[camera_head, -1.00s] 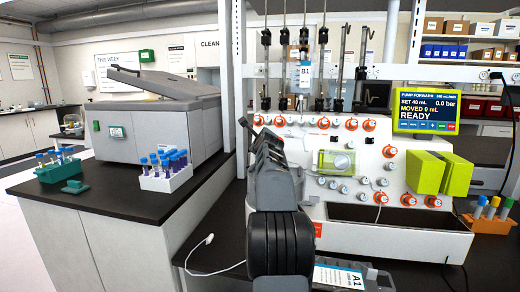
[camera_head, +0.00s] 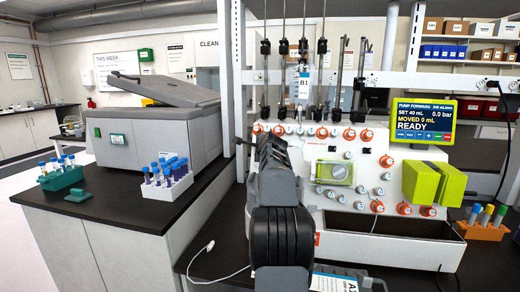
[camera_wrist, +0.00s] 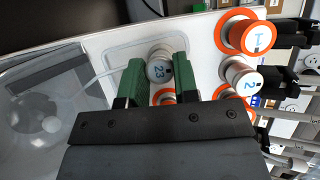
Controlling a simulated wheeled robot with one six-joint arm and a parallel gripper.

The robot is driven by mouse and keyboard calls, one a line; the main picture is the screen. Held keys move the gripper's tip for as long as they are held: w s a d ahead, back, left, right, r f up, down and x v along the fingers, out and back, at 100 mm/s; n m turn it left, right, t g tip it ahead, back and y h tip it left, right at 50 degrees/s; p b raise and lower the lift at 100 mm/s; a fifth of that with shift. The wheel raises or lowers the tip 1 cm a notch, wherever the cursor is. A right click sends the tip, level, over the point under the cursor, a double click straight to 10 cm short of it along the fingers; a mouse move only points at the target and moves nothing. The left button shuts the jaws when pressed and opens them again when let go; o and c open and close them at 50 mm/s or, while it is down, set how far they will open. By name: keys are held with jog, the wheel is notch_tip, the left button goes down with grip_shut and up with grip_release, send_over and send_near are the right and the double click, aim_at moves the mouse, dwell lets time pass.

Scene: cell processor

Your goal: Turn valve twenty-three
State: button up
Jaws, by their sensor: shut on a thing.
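Valve twenty-three (camera_wrist: 160,69) is a round, pale grey knob marked "23" in the wrist view. My gripper (camera_wrist: 159,64) is shut on it, with a green finger pad on either side. The number appears tilted in the picture. In the head view, my dark arm stands in front of the white cell processor (camera_head: 335,215) and hides the gripper and this valve.
A thin tube runs left of the held knob. The screen (camera_head: 422,120) reads READY. A green pump block (camera_head: 433,183) projects at the processor's right.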

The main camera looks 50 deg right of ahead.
dwell(0.4)
jog(key=o, duration=0.9)
jog(key=b+v, duration=0.1)
jog(key=v, duration=1.2)
jog(key=shift+s+a+r, duration=0.15)
jog(key=shift+s+r, duration=0.05)
jog(key=shift+s, duration=0.1)
